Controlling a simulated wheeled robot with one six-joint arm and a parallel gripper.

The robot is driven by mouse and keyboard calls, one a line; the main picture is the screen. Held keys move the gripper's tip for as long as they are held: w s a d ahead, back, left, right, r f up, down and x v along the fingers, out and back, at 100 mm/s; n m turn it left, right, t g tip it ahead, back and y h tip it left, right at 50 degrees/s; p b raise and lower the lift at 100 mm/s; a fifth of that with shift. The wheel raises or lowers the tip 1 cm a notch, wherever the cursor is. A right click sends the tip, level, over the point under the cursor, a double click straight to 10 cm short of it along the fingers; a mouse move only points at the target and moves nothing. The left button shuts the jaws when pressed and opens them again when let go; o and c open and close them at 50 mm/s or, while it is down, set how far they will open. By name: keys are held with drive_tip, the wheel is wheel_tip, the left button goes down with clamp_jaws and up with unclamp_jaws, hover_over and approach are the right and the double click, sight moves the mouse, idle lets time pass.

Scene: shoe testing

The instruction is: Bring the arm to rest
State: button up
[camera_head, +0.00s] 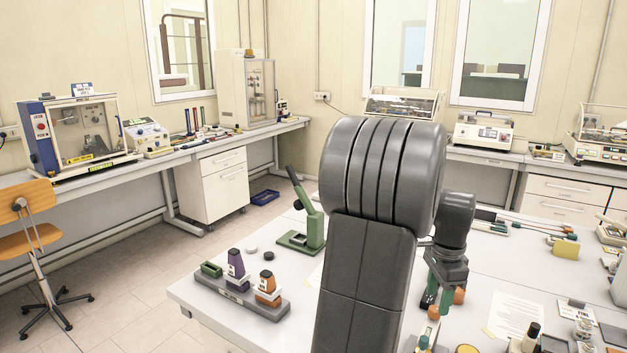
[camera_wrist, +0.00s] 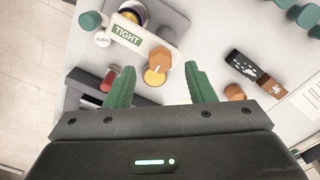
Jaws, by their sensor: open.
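My arm (camera_head: 375,220) rises through the middle of the head view and hides part of the white table behind it. My gripper (camera_head: 436,300) hangs over the table right of the arm, its green fingers pointing down. In the wrist view the two green fingers of my gripper (camera_wrist: 160,72) stand well apart. Nothing is held between them. An orange knob-like piece with a yellow round part (camera_wrist: 155,75) shows beyond the gap, near the fingertips. How high the fingers are above it I cannot tell.
A white block labelled TIGHT (camera_wrist: 127,35) lies beyond the left finger. A grey tray (camera_head: 235,299) with purple and orange pieces and a green lever press (camera_head: 308,222) stand left of my arm. A paper sheet (camera_head: 515,314) lies to the right. An orange chair (camera_head: 30,235) stands at far left.

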sight(435, 309)
wheel_tip(435, 309, down, 4)
drive_tip(key=shift+r, duration=0.25)
drive_tip(key=shift+r+n, duration=0.1)
drive_tip(key=shift+n, duration=0.4)
drive_tip(key=n, duration=0.4)
drive_tip(key=shift+r+n, duration=0.1)
drive_tip(key=shift+n, duration=0.3)
drive_tip(key=n, duration=0.5)
drive_tip(key=shift+b, duration=0.35)
drive_tip(key=n, duration=0.5)
drive_tip(key=shift+n+b, duration=0.4)
drive_tip(key=n+b, duration=0.1)
drive_tip(key=n, duration=0.4)
drive_tip(key=shift+n, duration=0.3)
